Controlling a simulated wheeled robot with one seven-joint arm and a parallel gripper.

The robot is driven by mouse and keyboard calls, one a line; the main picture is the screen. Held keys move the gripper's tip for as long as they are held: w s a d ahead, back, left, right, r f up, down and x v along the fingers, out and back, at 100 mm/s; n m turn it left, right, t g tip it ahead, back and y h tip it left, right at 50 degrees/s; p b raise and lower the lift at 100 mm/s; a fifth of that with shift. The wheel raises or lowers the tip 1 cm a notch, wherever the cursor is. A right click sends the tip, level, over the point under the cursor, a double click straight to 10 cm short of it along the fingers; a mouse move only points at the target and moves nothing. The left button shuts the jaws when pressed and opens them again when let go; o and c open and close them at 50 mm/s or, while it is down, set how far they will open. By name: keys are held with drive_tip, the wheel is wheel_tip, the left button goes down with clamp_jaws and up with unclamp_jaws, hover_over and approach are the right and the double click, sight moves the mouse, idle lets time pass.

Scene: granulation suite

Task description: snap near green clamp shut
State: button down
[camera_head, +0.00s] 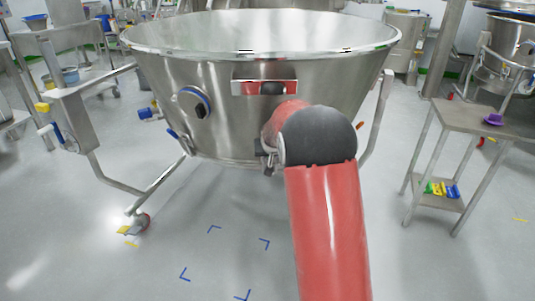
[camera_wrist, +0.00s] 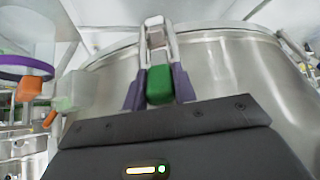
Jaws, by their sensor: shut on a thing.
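The near green clamp (camera_wrist: 159,79) shows in the wrist view as a green block on a metal bail (camera_wrist: 152,38) that runs up the bowl's side. My gripper (camera_wrist: 159,92) has its two purple fingers on either side of the green block, shut on it. The steel bowl (camera_head: 220,90) fills the upper middle of the head view. There, my red arm and dark wrist cover the clamp and my fingers, at the bowl's lower front. Whether the clamp is latched cannot be told.
A blue-ringed port (camera_head: 193,102) and a blue knob (camera_head: 145,113) stick out on the bowl's left. A steel side table (camera_head: 470,117) with a purple item stands right. The floor (camera_head: 200,230) in front is clear, with blue corner marks.

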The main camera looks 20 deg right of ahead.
drive_tip(key=shift+w+r+g, duration=0.15)
drive_tip(key=shift+w+g, duration=0.1)
drive_tip(key=shift+g, duration=0.35)
drive_tip(key=c, duration=1.1)
unclamp_jaws()
drive_tip(key=shift+w, duration=0.1)
drive_tip(key=v, duration=0.7)
drive_tip(key=shift+s+d+r, duration=0.1)
drive_tip(key=shift+s+r, duration=0.1)
drive_tip(key=shift+r, duration=0.2)
